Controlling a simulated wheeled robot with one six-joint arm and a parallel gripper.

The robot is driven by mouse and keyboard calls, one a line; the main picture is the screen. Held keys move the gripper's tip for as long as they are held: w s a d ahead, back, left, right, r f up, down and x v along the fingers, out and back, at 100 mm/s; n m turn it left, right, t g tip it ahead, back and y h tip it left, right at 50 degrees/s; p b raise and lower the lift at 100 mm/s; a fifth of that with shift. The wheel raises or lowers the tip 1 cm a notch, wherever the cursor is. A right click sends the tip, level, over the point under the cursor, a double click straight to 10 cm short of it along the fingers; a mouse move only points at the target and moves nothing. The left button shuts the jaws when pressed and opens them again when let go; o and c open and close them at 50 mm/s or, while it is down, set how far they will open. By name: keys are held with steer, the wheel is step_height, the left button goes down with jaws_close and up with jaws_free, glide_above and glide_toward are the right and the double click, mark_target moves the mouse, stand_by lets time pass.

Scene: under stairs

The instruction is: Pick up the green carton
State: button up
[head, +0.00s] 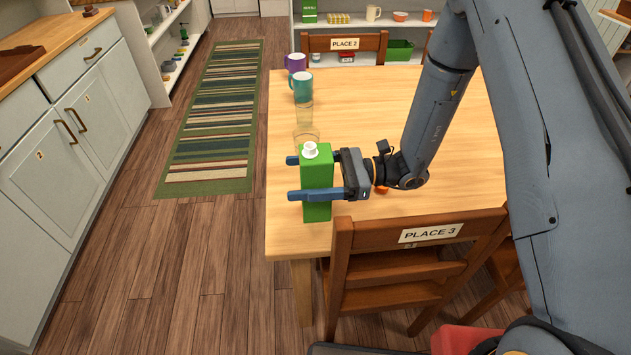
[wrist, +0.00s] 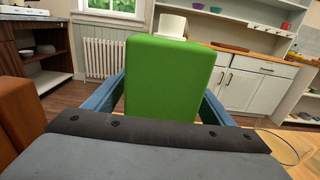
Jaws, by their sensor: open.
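The green carton (head: 316,184) with a white cap stands upright near the left front corner of the wooden table (head: 370,120). My gripper (head: 291,178) reaches in from the right, with one blue finger on the near side of the carton and one on the far side. The jaws are open around the carton. In the wrist view the carton (wrist: 172,80) fills the middle between the two blue fingers. I cannot tell whether either finger touches it.
Clear glasses (head: 304,128), a teal mug (head: 301,86) and a purple mug (head: 296,63) stand behind the carton along the table's left edge. The chair marked PLACE 3 (head: 400,236) is close in front. Open floor lies to the left.

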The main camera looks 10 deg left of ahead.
steer(key=shift+a, duration=0.3)
steer(key=shift+c, duration=0.6)
steer(key=c, duration=1.8)
steer(key=shift+c, duration=0.2)
step_height(320, 180, up, 10)
steer(key=b, duration=0.1)
